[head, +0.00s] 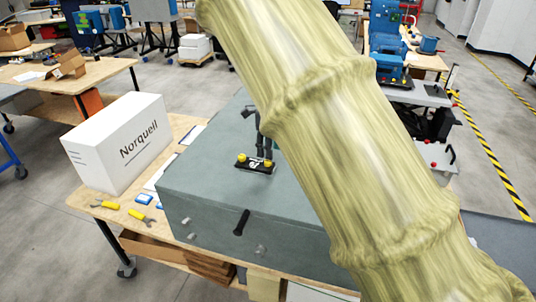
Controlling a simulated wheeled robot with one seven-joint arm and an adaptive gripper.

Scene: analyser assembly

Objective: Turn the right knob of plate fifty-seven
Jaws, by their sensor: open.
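A small black plate (246,168) lies on top of the grey analyser housing (205,185). It has two yellow knobs, a left knob (241,157) and a right knob (267,163). White marking shows between the knobs, too small to read. My gripper (262,153) is dark and open, pointing down just above the plate near the right knob. I cannot tell whether its fingers touch the knob. My arm, in a yellow-green sleeve, hides the right part of the housing and most of the gripper's upper part.
A white Norquell box (118,145) stands on the wooden bench (88,199) left of the housing. Yellow-handled tools (142,215) and small blue items (143,199) lie in front of it. A black handle (241,222) sticks out of the housing's front.

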